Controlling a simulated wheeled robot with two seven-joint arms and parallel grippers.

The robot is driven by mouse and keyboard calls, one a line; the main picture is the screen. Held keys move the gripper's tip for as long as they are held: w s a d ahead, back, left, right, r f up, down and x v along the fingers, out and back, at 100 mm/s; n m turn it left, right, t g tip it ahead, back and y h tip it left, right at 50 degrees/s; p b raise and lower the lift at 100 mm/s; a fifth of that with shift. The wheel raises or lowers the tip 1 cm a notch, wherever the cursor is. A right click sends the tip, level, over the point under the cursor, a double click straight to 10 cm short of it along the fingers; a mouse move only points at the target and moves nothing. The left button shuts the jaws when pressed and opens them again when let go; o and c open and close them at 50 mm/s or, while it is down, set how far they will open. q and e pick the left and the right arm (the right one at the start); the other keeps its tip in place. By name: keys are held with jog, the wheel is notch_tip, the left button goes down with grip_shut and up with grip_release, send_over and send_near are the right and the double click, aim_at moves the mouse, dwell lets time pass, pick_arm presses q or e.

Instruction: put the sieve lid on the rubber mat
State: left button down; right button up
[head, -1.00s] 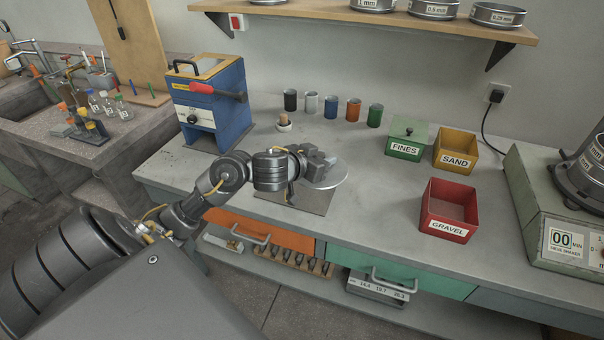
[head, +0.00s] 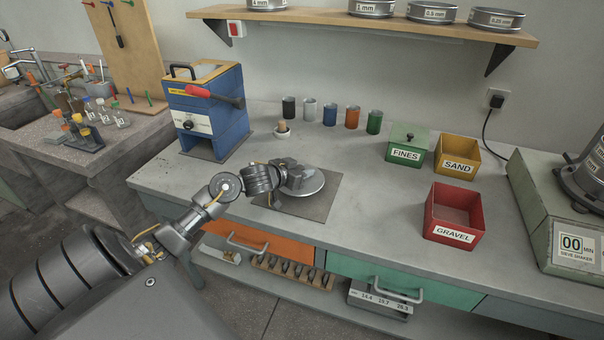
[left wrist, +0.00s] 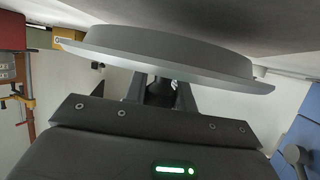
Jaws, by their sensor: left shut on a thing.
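The sieve lid (head: 311,186) is a round, pale grey metal disc. My left gripper (head: 296,181) is shut on it, and the gripper covers part of the lid in the head view. The rubber mat (head: 322,207) is a flat grey rectangle on the bench. The lid appears over the mat; I cannot tell whether it touches it. In the left wrist view the lid (left wrist: 180,55) spans the top, with the gripper fingers (left wrist: 172,92) meeting it at its middle. My right gripper is not in view.
The blue machine (head: 207,110) stands left of the mat. Several cups (head: 330,116) and a small pot (head: 282,132) stand behind it. The green FINES box (head: 406,152), yellow SAND box (head: 457,166) and red GRAVEL box (head: 453,236) are to the right. Bench between mat and boxes is clear.

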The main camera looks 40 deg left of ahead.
pick_arm(q)
jog(key=shift+f, duration=0.45)
